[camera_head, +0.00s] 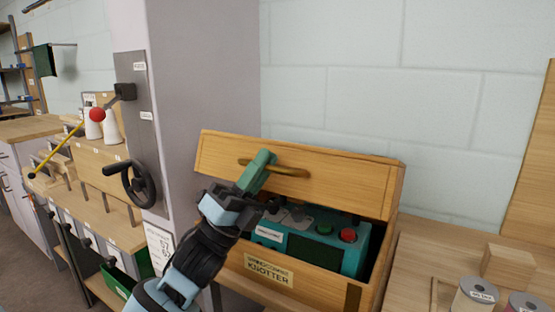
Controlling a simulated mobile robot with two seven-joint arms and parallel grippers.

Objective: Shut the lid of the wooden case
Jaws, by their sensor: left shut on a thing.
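The wooden case (330,280) stands on a bench and bears a label reading "KNOTTER". Its lid (330,167) is partly raised and tilted, with a gap at the front through which a teal machine (345,256) with a green and a red button shows. A brass-coloured handle (288,171) runs across the lid's face. My left arm covers the case's left front corner. My right gripper is not in view.
A grey column with a black handwheel (140,184) and a red-knobbed lever (97,114) stands to the left. A wooden block (508,265) and thread spools (474,296) sit on the bench at the right. A tiled wall is behind.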

